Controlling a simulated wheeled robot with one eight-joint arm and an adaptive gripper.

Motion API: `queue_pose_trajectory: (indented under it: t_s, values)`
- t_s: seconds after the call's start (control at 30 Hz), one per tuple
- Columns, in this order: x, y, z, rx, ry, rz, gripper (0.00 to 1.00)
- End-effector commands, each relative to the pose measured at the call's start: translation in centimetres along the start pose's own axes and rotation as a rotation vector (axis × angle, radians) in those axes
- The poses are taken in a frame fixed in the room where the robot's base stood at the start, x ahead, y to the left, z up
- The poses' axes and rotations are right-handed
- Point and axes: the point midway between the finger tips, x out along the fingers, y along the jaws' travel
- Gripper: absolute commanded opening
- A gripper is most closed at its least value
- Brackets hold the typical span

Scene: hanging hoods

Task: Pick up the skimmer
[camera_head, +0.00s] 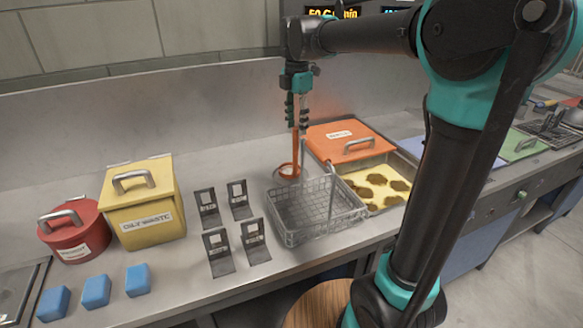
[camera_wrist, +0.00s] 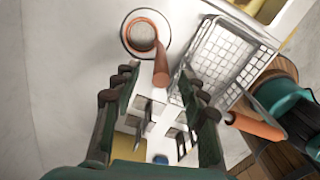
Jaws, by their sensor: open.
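The skimmer (camera_head: 295,155) looks like an orange long-handled tool, standing handle up at the back of the counter behind the wire basket. In the wrist view its round orange head (camera_wrist: 143,35) sits within a pale ring, and its handle (camera_wrist: 161,70) rises toward the camera. My gripper (camera_head: 297,116) points down above it, around the top of the handle. In the wrist view my gripper (camera_wrist: 160,78) is open, with the handle end showing between the fingertips. I cannot tell whether a finger touches it.
The wire basket (camera_head: 290,222) stands just in front; its orange handle (camera_wrist: 257,127) shows in the wrist view. Several dark stands (camera_head: 215,240) and a yellow bin (camera_head: 145,215) are left.

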Motion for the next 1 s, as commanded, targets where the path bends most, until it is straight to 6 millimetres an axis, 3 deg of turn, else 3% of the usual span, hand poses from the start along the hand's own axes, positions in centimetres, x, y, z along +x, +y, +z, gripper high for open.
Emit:
queue_pose_trajectory:
  t_s: [0.1, 0.37, 0.7, 1.0]
  values:
    - [2.0, 0.0, 0.0, 0.000, 0.000, 0.000, 0.43]
    - [3.8, 0.0, 0.0, 0.000, 0.000, 0.000, 0.43]
    - [8.1, -0.1, -0.2, 0.000, 0.000, 0.000, 0.43]
    - [8.7, -0.2, -0.2, 0.000, 0.000, 0.000, 0.43]
